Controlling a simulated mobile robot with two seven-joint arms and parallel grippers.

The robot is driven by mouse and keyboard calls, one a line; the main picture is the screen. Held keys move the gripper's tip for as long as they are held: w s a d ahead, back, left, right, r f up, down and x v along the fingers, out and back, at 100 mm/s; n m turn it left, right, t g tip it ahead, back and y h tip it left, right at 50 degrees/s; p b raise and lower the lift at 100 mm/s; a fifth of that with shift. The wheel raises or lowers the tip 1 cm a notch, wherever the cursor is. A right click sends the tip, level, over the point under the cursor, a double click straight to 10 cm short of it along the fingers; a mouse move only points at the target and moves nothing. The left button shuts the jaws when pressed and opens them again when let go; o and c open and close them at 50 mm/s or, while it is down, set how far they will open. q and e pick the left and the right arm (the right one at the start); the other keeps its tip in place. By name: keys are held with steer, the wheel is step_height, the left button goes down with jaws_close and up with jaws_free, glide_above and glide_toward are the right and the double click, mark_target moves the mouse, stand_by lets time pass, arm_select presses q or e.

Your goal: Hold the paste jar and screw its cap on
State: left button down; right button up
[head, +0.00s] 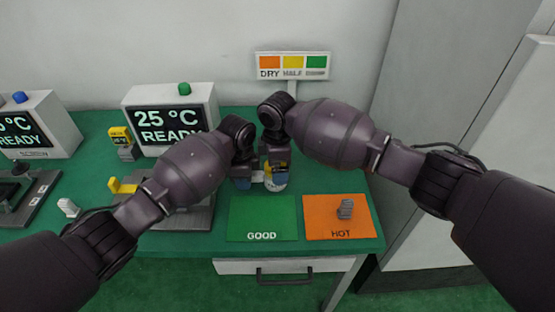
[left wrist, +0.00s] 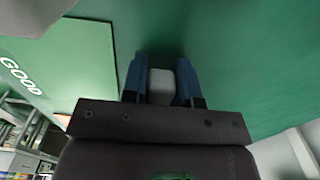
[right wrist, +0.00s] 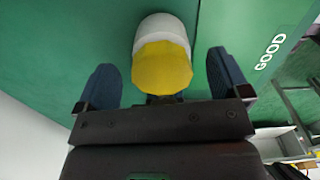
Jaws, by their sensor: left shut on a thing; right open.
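The paste jar (head: 276,184) stands on the green table behind the green mat, mostly covered by my grippers. In the right wrist view its white body (right wrist: 163,27) shows with a yellow, many-sided cap (right wrist: 162,68) over it; whether the cap is threaded on cannot be told. My left gripper (left wrist: 161,82) is shut on a pale block (left wrist: 161,85) at the jar's left side in the head view. Whether the block joins the jar is hidden. My right gripper (right wrist: 165,75) is open, a blue finger on each side of the cap, with visible gaps.
Display boxes (head: 170,118) and a lever fixture (head: 180,222) stand left. A colour sign (head: 291,66) stands behind my arms.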

steer(key=c, duration=0.9)
steer(key=m, duration=0.4)
steer(key=shift+s+m, duration=0.1)
steer(key=shift+m, duration=0.2)
steer(key=shift+c, duration=0.3)
steer(key=m, duration=0.3)
steer(key=shift+m, duration=0.3)
steer(key=o, duration=1.1)
steer(key=shift+s, duration=0.1)
steer(key=shift+c, duration=0.2)
steer(key=shift+r, duration=0.15)
steer(key=shift+r, duration=1.35)
